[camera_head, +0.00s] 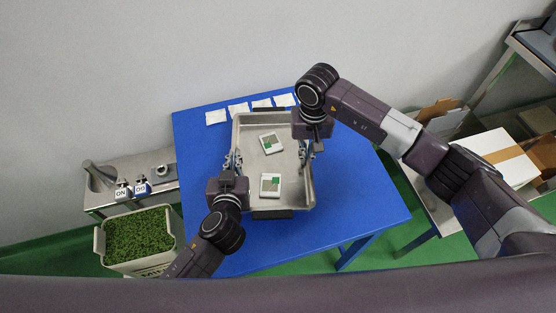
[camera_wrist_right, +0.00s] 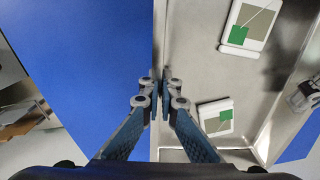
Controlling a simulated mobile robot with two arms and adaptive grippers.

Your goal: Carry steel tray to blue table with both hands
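The steel tray (camera_head: 247,199) is over the blue table (camera_head: 350,200); I cannot tell whether it rests on the top or hangs just above it. Two white packets with green labels (camera_head: 271,143) (camera_head: 270,185) lie in the tray. My left gripper (camera_head: 233,160) is at the tray's left wall, its fingers on either side of the rim. My right gripper (camera_head: 307,154) is at the right wall. In the right wrist view its fingertips (camera_wrist_right: 160,92) pinch the thin tray wall. The left gripper shows partly at that view's right edge (camera_wrist_right: 302,98).
Several white sachets (camera_head: 238,109) lie along the table's back edge. A bin of green leaves (camera_head: 139,236) and a steel counter with ON and OFF buttons (camera_head: 121,192) stand at left. A side table with a cardboard-and-white box (camera_head: 495,150) stands at right. The blue top's right part is clear.

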